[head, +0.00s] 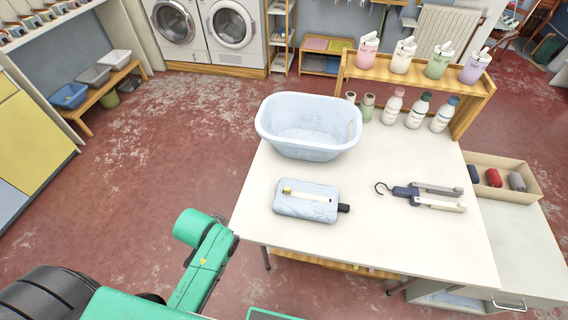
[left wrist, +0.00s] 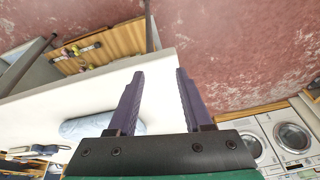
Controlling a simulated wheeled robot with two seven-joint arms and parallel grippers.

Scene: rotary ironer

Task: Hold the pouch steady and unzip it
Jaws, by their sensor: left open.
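The pouch (head: 322,212) is pale blue and lies flat on the white table near its front edge. A white strip runs along its top, with a small yellow piece at the left end. A black tab sticks out at the pouch's right end. In the left wrist view the pouch (left wrist: 88,126) is partly hidden behind my gripper's mount. My left gripper (left wrist: 158,72) is open and empty, its dark fingers apart from the pouch. In the head view only my green left arm shows, left of the table. My right gripper is not in view.
A pale blue basin (head: 308,150) stands behind the pouch on the table (head: 385,240). A dark clip-like tool with a hook (head: 405,192) lies to the right. Several bottles (head: 416,112) stand by a wooden shelf (head: 405,80). The table between pouch and tool is clear.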

